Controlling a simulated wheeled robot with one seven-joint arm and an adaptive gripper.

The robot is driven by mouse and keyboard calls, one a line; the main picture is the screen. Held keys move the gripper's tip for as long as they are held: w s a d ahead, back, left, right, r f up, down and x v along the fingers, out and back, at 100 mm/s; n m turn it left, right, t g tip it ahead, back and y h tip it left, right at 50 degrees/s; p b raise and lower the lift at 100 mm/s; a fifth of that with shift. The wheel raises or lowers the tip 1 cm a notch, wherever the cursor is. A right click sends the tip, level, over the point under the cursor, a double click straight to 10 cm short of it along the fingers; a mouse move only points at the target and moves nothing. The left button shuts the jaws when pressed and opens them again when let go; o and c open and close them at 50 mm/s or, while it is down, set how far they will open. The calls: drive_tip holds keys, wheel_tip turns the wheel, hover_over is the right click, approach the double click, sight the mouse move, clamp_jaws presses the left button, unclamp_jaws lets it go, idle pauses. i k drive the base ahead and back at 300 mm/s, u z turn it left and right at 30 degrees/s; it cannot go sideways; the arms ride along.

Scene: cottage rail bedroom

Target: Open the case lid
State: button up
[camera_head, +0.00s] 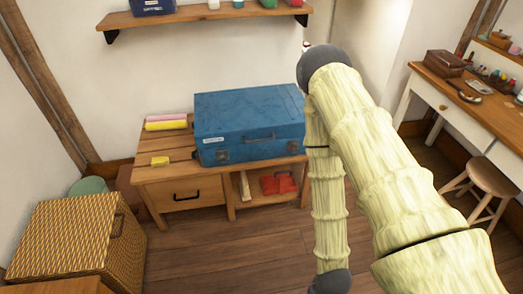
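A blue case (249,125) with a front handle and two latches sits on a low wooden bench (178,175) against the wall. Its lid looks closed. My arm, in a pale ribbed cover, crosses the right half of the head view and passes just right of the case. Its lower link runs down in front of the bench's right end. My gripper is not visible in this view. The arm hides the bench's right end and perhaps part of the case's right edge.
Pink and yellow rolls (166,122) and a small yellow block (160,161) lie left of the case. A wicker basket (72,238) stands at lower left. A shelf (200,17) hangs above. A desk (470,95) and stool (487,177) stand right. Floor before the bench is clear.

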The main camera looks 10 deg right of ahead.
sight(228, 118)
drive_tip(key=u, duration=0.8)
drive_tip(key=i, duration=0.65)
drive_tip(key=z, duration=0.9)
